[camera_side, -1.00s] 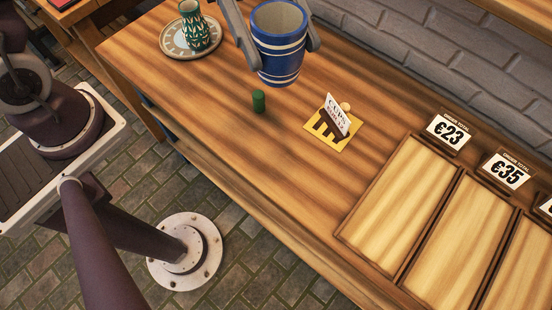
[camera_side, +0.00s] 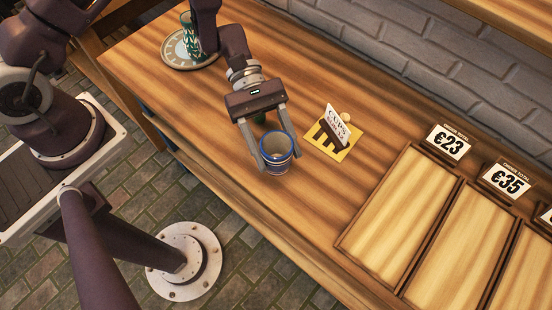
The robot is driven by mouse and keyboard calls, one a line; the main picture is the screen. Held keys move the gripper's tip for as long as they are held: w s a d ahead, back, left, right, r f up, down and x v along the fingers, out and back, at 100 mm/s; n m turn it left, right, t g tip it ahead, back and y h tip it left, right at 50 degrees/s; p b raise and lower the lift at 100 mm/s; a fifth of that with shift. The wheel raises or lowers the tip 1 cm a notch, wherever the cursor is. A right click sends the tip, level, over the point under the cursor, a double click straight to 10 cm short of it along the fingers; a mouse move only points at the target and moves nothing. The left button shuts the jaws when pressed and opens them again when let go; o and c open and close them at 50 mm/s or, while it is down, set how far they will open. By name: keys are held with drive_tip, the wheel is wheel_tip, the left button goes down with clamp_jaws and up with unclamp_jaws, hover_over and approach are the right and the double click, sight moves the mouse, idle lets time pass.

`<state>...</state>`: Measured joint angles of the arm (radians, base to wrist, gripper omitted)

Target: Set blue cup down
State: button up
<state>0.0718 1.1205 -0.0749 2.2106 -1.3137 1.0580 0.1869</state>
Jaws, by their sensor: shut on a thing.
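The blue cup (camera_side: 277,161) is upright, blue with white bands and a pale inside. It is low at the front part of the wooden table (camera_side: 340,220), left of the yellow card stand; I cannot tell for sure whether its base touches the wood. My gripper (camera_side: 277,154) is shut on the blue cup, with one grey finger on each side of it.
A yellow stand with a "CUPS" card (camera_side: 335,134) is close on the cup's right. A green object (camera_side: 259,117) is mostly hidden behind my gripper. A green patterned cup (camera_side: 187,30) stands on a plate (camera_side: 170,56) at the back left. Wooden trays with price cards (camera_side: 448,142) are at right.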

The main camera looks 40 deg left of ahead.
sight(271, 147)
drive_tip(key=shift+f, duration=2)
drive_tip(key=o, duration=1.6)
drive_tip(key=shift+f, duration=0.1)
